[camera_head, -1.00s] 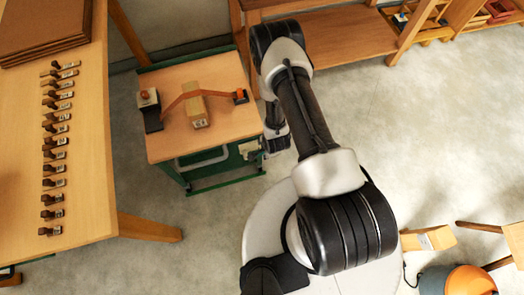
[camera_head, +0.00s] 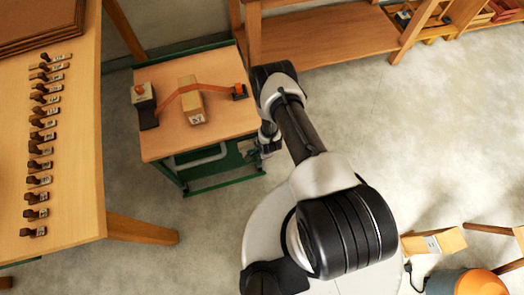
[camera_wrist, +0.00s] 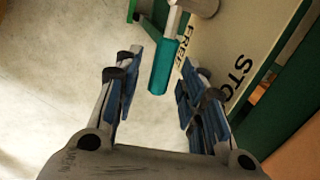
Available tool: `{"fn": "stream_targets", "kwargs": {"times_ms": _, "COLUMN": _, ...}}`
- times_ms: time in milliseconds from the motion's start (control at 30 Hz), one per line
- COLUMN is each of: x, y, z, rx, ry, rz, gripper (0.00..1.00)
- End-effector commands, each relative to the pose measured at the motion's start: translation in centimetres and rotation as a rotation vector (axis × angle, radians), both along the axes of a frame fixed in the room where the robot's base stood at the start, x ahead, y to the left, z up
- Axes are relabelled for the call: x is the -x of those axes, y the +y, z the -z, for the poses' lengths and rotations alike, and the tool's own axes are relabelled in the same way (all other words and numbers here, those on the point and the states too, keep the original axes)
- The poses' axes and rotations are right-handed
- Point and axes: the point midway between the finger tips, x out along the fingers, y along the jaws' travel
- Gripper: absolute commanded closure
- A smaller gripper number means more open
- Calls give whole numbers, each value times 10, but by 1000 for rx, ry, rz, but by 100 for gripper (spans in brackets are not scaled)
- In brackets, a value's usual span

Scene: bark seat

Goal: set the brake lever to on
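The brake lever has a teal handle (camera_wrist: 163,68) on a pale metal stem. In the wrist view it lies ahead of and between the fingertips, apart from both as far as I can tell. My gripper (camera_wrist: 158,82) is open and empty. A pale plate (camera_wrist: 212,38) beside the lever carries the word FREE, near the handle, and a partly cut-off word starting STO farther right. In the head view my gripper (camera_head: 268,140) is at the right side of the green-framed cart (camera_head: 222,183); the lever cannot be made out there.
The cart's wooden top (camera_head: 222,115) holds a wooden block (camera_head: 191,103) and an orange strap (camera_head: 217,85). A workbench (camera_head: 70,190) with several stamp-like pieces stands left. A shelf (camera_head: 330,38) is behind. An orange-topped object (camera_head: 478,283) is bottom right.

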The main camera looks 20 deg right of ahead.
Motion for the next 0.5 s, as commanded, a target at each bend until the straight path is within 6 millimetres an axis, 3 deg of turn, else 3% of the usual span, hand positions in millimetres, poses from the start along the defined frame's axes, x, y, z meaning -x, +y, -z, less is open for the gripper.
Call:
{"fn": "stream_targets", "kwargs": {"times_ms": 267, "x": -1, "y": 0, "z": 1, "rx": 0, "ry": 0, "rz": 0, "gripper": 63}}
{"fn": "stream_targets", "kwargs": {"times_ms": 500, "x": -1, "y": 0, "z": 0, "rx": 0, "ry": 0, "rz": 0, "gripper": 79}}
